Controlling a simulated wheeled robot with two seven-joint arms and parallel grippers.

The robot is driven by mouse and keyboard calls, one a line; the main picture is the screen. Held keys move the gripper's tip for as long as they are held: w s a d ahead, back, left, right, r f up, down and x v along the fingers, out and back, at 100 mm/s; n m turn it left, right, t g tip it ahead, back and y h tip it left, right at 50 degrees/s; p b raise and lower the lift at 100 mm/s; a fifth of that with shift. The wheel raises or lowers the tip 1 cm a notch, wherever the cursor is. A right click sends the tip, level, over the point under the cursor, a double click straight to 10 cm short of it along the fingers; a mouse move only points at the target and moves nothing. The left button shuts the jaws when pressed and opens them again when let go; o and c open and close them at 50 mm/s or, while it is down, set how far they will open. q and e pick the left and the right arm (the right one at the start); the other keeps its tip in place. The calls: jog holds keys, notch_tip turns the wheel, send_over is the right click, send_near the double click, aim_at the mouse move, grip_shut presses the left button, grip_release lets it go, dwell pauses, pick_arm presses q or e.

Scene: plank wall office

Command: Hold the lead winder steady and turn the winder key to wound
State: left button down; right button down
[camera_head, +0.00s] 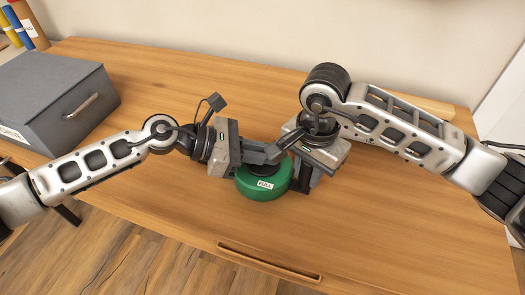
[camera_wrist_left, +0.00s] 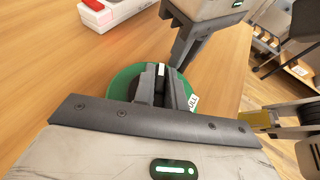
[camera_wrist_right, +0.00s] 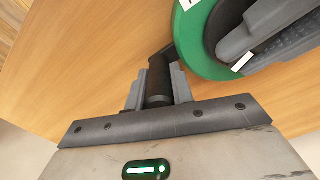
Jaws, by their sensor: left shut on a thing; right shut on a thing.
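The lead winder is a round green drum (camera_head: 250,189) lying flat on the desk, with a white FULL label (camera_head: 265,184) on it. It also shows in the left wrist view (camera_wrist_left: 122,84) and the right wrist view (camera_wrist_right: 190,42). My left gripper (camera_head: 270,157) comes in over the drum's top and is shut on the dark key (camera_wrist_left: 159,88) at its centre; the key bears a white stripe. My right gripper (camera_head: 302,178) is beside the drum, shut on its black side handle (camera_wrist_right: 158,84). The fingers hide much of the key and its pointing direction.
A dark grey box (camera_head: 75,92) with a metal handle stands at the desk's left end. A white-and-red device (camera_wrist_left: 103,10) lies on the desk in the left wrist view. The wooden desk (camera_head: 400,235) is clear in front and to the right; a drawer pull (camera_head: 268,262) runs along its front edge.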

pick_arm(q)
jog(key=m+g, duration=0.3)
jog(key=g, duration=0.1)
jog(key=shift+w+m, duration=0.1)
jog(key=shift+m, duration=0.2)
jog(key=m+g+y, duration=0.1)
jog(key=m+g, duration=0.2)
jog(key=g, duration=0.1)
jog(key=shift+d+m, duration=0.1)
jog(key=shift+m, duration=0.2)
jog(key=m+g+y, duration=0.3)
jog(key=m+g, duration=0.1)
jog(key=shift+f, duration=0.1)
jog(key=shift+m+g+y, duration=0.3)
jog(key=shift+m+y, duration=0.3)
jog(key=shift+y, duration=0.1)
jog(key=c, duration=1.4)
grip_release()
jog(key=shift+c, duration=0.2)
jog(key=shift+n+h, duration=0.3)
